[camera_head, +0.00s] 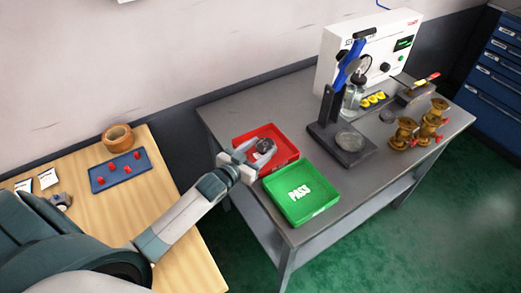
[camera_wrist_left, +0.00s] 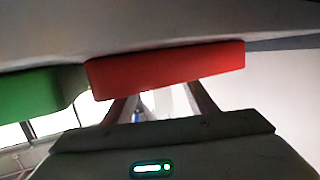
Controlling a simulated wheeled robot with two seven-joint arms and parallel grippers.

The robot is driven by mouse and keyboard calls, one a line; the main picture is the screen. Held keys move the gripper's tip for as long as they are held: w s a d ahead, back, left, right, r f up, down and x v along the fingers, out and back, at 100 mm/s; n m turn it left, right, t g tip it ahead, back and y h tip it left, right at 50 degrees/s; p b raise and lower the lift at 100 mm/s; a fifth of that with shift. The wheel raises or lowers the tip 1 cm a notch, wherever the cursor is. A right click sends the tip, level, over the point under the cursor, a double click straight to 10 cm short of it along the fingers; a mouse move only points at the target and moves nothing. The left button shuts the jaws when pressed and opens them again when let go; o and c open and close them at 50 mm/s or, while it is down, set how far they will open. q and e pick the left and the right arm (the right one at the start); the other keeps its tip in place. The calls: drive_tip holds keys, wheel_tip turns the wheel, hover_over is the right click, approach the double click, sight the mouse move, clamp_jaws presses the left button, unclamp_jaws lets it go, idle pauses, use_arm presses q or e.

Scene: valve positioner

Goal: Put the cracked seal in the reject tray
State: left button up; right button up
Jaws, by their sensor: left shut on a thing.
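The red tray (camera_head: 289,155) lies on the grey bench near its left front side, and its red side also shows in the wrist view (camera_wrist_left: 165,70). My left gripper (camera_head: 257,151) is over the red tray, shut on a small dark grey round piece (camera_head: 266,145), which appears to be the seal. A crack cannot be made out at this size. The gripper hides part of the tray, and I cannot tell whether the piece touches the tray. In the wrist view the finger bases show, but the held piece is not clear. My right gripper is not in view.
A green tray (camera_head: 322,205) marked PASS adjoins the red one. A black press stand (camera_head: 343,147) with a blue handle stands to the right, with brass valves (camera_head: 404,133) beyond.

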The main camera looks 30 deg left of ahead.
use_arm(q)
drive_tip(key=shift+f, duration=0.3)
drive_tip(key=shift+f, duration=0.25)
drive_tip(key=o, duration=1.4)
drive_tip(key=shift+s+f, duration=0.1)
